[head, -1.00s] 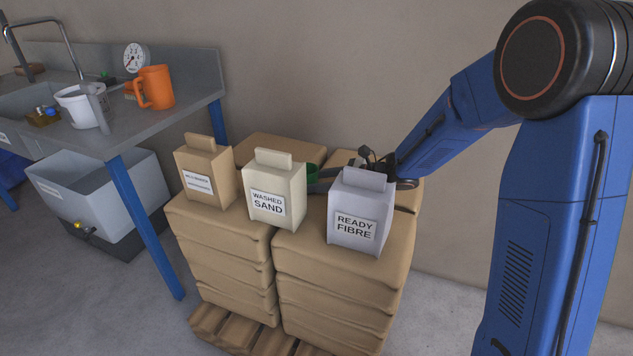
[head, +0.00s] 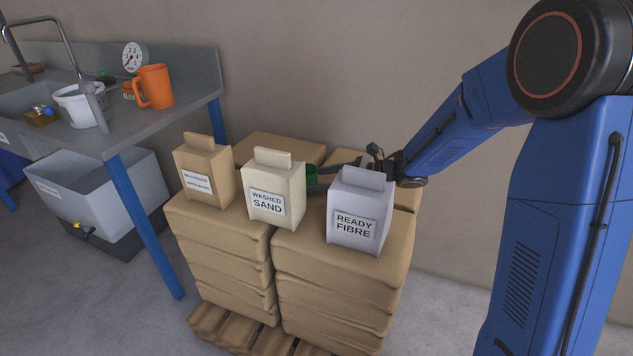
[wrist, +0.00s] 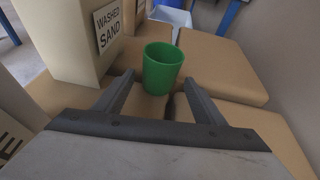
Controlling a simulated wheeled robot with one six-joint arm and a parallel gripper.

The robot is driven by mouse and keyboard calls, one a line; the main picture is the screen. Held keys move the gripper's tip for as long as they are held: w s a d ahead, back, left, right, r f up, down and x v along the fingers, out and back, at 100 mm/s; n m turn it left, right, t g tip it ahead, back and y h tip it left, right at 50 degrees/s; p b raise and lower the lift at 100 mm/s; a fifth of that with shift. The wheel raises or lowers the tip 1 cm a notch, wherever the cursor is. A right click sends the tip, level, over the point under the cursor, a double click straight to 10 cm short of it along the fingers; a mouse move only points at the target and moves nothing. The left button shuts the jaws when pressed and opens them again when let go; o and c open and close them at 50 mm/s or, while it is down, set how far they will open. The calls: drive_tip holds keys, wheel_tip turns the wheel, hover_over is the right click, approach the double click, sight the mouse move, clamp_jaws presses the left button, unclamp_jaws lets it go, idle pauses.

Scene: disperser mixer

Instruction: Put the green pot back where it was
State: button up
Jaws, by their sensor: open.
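The green pot (wrist: 162,68) stands upright on the brown sacks behind the bags in the wrist view. In the head view only a strip of the pot (head: 311,176) shows, right of the Washed Sand bag (head: 275,190). My gripper (wrist: 158,78) is open, its two fingers pointing at the pot, one to each side of its lower part. The pot seems at or just beyond the fingertips; I cannot tell whether they touch it. In the head view my gripper (head: 325,178) is partly hidden behind the Ready Fibre bag (head: 358,212).
A brown paper bag (head: 206,172) stands left of the Washed Sand bag on the stacked sacks (head: 330,300). The wall is close behind. A metal bench (head: 165,118) with an orange jug (head: 154,87) and a white bucket (head: 80,106) is at left.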

drive_tip(key=v, duration=0.9)
drive_tip(key=shift+s+d+r, duration=0.15)
drive_tip(key=shift+d, duration=0.15)
